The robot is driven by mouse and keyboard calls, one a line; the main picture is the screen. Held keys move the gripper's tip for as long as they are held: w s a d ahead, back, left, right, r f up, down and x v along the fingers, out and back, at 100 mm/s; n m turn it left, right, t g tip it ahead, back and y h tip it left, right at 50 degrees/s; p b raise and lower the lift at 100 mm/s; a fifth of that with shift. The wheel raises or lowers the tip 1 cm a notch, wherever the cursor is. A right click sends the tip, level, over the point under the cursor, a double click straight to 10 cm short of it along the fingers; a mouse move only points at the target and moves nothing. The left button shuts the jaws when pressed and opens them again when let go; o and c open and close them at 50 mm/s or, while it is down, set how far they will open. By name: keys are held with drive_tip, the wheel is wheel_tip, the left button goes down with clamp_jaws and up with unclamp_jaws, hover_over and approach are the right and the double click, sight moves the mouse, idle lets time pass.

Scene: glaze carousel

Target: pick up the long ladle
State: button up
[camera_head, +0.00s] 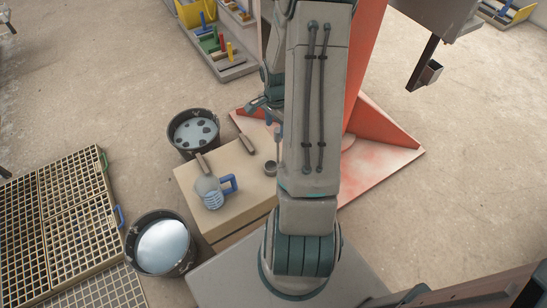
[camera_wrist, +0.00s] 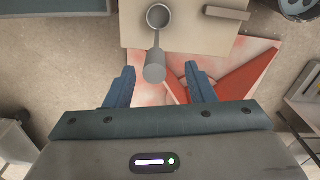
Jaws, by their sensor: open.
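The long ladle has a small grey cup (camera_wrist: 158,17) on the tan bench top, and its thin stem rises to a thick grey grip (camera_wrist: 155,68). In the head view the ladle (camera_head: 270,168) is at the bench's right side, partly hidden by my arm. My gripper (camera_wrist: 160,76) is open, with its blue fingers apart. In the wrist view the ladle's grip end appears between the fingertips, not clasped; I cannot tell the depth gap. In the head view my gripper (camera_head: 263,106) is above and behind the ladle's cup.
A red-orange stand (camera_head: 385,130) is behind. Grid racks (camera_head: 60,225) lie at far left.

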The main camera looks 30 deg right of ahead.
drive_tip(key=f, duration=0.5)
drive_tip(key=shift+s+f+b, duration=0.1)
drive_tip(key=shift+s+b, duration=0.15)
drive_tip(key=shift+b, duration=0.05)
drive_tip(key=shift+d, duration=0.1)
clamp_jaws()
